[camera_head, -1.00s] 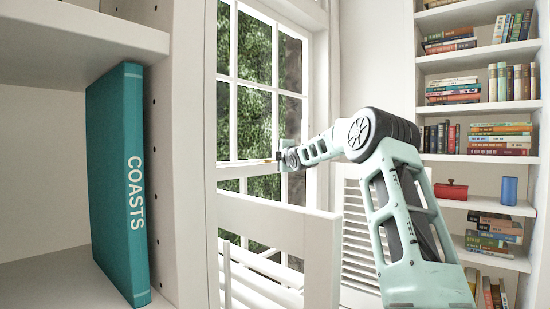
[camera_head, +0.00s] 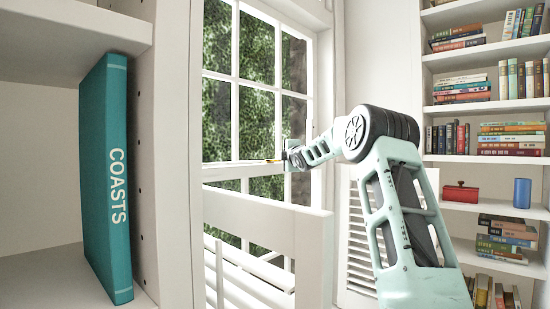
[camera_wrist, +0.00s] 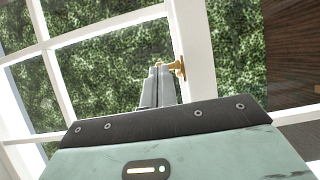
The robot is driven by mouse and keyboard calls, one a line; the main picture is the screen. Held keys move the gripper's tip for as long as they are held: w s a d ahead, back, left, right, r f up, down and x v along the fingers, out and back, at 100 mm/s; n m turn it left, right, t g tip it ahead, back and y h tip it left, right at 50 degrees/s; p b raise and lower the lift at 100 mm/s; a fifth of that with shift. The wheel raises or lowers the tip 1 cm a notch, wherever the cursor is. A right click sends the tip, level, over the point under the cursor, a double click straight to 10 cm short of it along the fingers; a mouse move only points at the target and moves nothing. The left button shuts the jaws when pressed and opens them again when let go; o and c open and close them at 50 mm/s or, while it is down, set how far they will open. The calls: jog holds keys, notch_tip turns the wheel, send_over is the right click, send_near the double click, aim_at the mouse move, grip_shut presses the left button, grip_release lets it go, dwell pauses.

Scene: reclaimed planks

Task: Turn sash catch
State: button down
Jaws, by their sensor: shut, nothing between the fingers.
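The sash catch (camera_wrist: 176,66) is a small brass piece on the white window frame in the wrist view, just right of my fingertips. In the head view a small yellowish bit of it (camera_head: 270,160) shows on the window's meeting rail (camera_head: 232,170). My gripper (camera_wrist: 158,70) is shut and empty, its fingers together close to the left side of the catch. I cannot tell whether they touch it. In the head view my gripper (camera_head: 285,158) is at the rail, and its fingertips are too small to make out clearly.
A white slatted piece of furniture (camera_head: 265,225) stands below the window. A shelf with a teal book (camera_head: 108,180) is close on the left. A bookcase (camera_head: 480,90) with books, a red box (camera_head: 460,192) and a blue cylinder (camera_head: 522,193) stands at the right.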

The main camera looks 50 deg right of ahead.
jog(key=w+d+p, duration=0.1)
jog(key=p, duration=0.1)
jog(key=w+d+p, duration=0.1)
jog(key=d+p, duration=0.1)
jog(key=w+d+p, duration=0.1)
jog(key=d+p, duration=0.1)
dwell(0.6)
jog(key=shift+a, duration=0.1)
